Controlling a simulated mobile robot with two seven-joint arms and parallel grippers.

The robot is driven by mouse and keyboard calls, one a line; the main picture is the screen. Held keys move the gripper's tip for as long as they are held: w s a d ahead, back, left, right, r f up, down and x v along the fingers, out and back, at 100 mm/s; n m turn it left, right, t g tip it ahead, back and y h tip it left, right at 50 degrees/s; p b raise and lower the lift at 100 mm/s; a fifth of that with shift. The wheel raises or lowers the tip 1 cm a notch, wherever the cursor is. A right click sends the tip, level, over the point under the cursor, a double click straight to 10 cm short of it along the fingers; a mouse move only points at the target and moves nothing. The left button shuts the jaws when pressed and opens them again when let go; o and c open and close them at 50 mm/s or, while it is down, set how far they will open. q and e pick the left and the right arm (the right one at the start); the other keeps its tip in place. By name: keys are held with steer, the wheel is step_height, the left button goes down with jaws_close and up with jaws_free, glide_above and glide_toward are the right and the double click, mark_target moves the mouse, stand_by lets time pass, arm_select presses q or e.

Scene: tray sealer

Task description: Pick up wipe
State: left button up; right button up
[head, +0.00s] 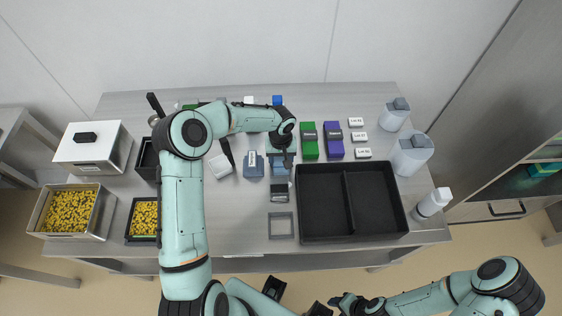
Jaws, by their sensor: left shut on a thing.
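My left arm reaches in from the left, and its gripper (285,158) points down over the middle of the table. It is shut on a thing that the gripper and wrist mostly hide. Blue, flat material shows just under and beside the fingers; it may be the wipe (279,171), but its outline is too small and covered to be sure. I cannot tell whether it is clear of the surface below. My right gripper (343,301) is low in the picture, in front of the table and away from the objects; its fingers are too small to read.
A black two-part tray (323,203) lies right of the left gripper. Green (309,141) and purple (333,140) boxes stand behind it. A blue-grey device (253,165) is close on the left. A grey frame (281,226) lies in front. White bottles (433,203) line the right edge.

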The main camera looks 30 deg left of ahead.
mark_target(280, 161)
arm_select(q)
step_height(280, 161, up, 20)
steer(key=p, duration=0.1)
stand_by(0.5)
steer(key=shift+o, duration=0.5)
steer(key=shift+s+f, duration=0.1)
steer(key=shift+s, duration=0.05)
